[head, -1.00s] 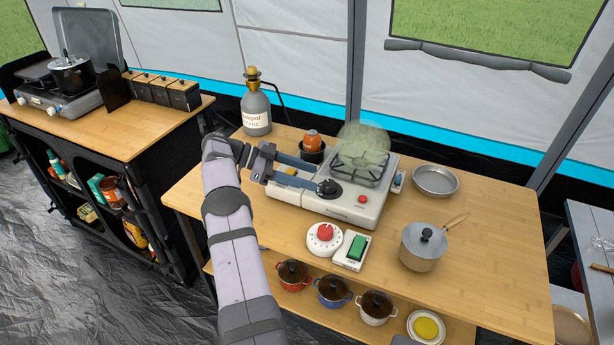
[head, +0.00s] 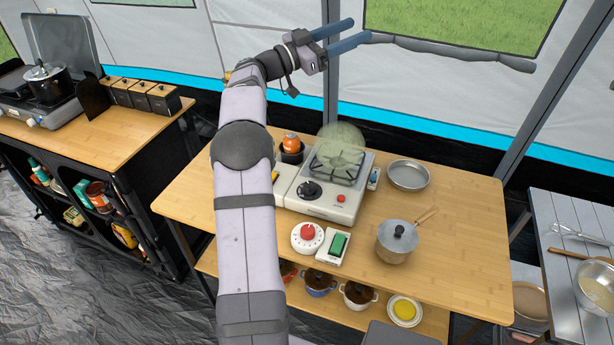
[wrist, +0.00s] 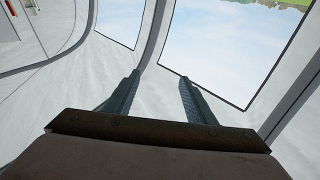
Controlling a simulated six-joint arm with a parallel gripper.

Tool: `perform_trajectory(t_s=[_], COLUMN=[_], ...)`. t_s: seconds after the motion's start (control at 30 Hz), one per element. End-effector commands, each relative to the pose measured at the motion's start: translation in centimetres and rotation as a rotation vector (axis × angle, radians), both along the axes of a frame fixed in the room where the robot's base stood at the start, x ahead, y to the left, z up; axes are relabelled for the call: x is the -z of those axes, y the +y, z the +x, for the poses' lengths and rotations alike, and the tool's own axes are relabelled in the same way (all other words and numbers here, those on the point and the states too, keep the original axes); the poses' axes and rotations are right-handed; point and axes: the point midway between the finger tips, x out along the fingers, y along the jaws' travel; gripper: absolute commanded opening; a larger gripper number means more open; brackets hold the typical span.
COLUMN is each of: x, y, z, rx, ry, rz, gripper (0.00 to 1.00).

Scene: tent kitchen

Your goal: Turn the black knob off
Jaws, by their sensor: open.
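The black knob (head: 310,190) is on the front of the white camping stove (head: 343,207), left of the red button. A pale greenish haze (head: 340,148) hangs over the burner grate (head: 338,165). My gripper (head: 350,32) is raised high above the table, well away from the knob, with its two blue fingers apart and nothing between them. In the wrist view the open fingers (wrist: 158,95) point at the tent wall and window. The knob's marking is too small to read.
A white timer with a red dial (head: 307,233) and a green switch (head: 337,243) sit in front of the stove. The table's right end is clear.

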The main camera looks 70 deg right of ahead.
Motion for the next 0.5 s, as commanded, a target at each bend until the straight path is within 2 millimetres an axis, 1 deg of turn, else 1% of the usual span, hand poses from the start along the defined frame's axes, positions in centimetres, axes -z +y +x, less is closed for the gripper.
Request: perform_trajectory(t_s=[0.03,0.07,0.1,0.17,0.2,0.23,0.27,0.3,0.37,0.4,0.47,0.5], x=[-1.8,-2.5,-3.2,-3.5,-3.2,-2.7,-1.9,-0.7,1.7,3.7,7.2,9.7], y=[-1.3,-2.0,-3.0,-4.1,-4.7,-5.0,-5.2,-5.4,-5.3,-5.0,-4.4,-3.8], z=[1.6,2.9,4.8,8.1,10.4,12.1,13.8,16.0,19.0,20.7,22.8,23.8], rx=[-0.084,-0.142,-0.216,-0.33,-0.403,-0.457,-0.51,-0.58,-0.678,-0.74,-0.829,-0.884], ry=[0.096,0.16,0.248,0.386,0.482,0.553,0.626,0.723,0.868,0.966,1.111,1.207], rz=[0.014,0.025,0.047,0.092,0.128,0.158,0.192,0.239,0.316,0.373,0.467,0.531], gripper=[0.5,0.5,0.5,0.5,0.5,0.5,0.5,0.5,0.5,0.5,0.5,0.5])
